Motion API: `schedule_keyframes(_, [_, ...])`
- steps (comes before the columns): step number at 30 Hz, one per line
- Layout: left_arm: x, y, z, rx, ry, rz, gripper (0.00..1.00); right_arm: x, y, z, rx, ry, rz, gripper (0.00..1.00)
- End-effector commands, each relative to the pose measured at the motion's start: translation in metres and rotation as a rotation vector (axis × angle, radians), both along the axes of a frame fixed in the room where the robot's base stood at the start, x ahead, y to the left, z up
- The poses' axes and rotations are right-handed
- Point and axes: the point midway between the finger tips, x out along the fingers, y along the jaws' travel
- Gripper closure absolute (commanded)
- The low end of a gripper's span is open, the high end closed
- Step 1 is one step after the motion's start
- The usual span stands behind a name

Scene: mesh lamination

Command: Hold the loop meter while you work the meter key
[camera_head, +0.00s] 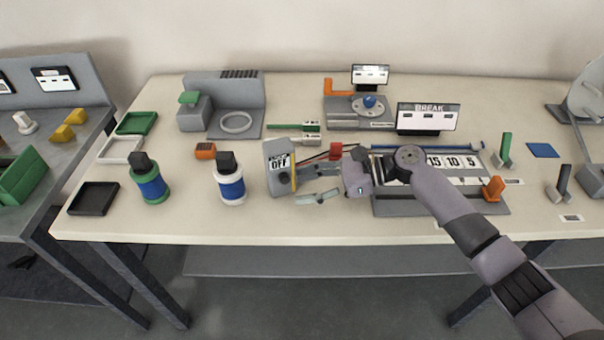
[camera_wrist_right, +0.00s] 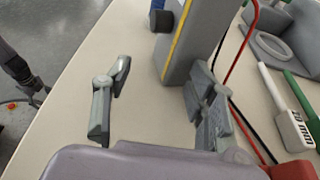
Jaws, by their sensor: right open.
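The loop meter (camera_head: 279,171) is an upright grey box with a display reading OFF and a yellow stripe on its edge. It stands on the table left of my right gripper. It also shows at the top of the right wrist view (camera_wrist_right: 198,42). My right gripper (camera_head: 319,184) is open and empty, its two fingers apart and pointing at the meter; they also show in the right wrist view (camera_wrist_right: 157,100). I see no clear gap closed on the meter. I cannot make out the meter key with certainty. My left gripper is not in view.
Blue-banded bottles (camera_head: 150,184) (camera_head: 230,187) stand left of the meter. Red and black leads run behind my gripper, near a red block (camera_head: 336,150). A grey station with number cards (camera_head: 451,161) lies under my right arm. The table's front strip is clear.

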Motion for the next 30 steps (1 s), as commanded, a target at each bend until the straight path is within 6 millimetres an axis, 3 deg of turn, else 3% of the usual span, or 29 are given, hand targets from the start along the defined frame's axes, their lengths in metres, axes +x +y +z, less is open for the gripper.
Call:
schedule_keyframes(7, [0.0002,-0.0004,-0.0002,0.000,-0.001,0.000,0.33,-0.0005,0.0004,-0.0011,-0.001,0.000,0.001,0.49])
schedule_keyframes(30, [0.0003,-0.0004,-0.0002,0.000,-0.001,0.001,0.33,-0.0004,0.0001,-0.0008,-0.001,0.000,0.001,1.00])
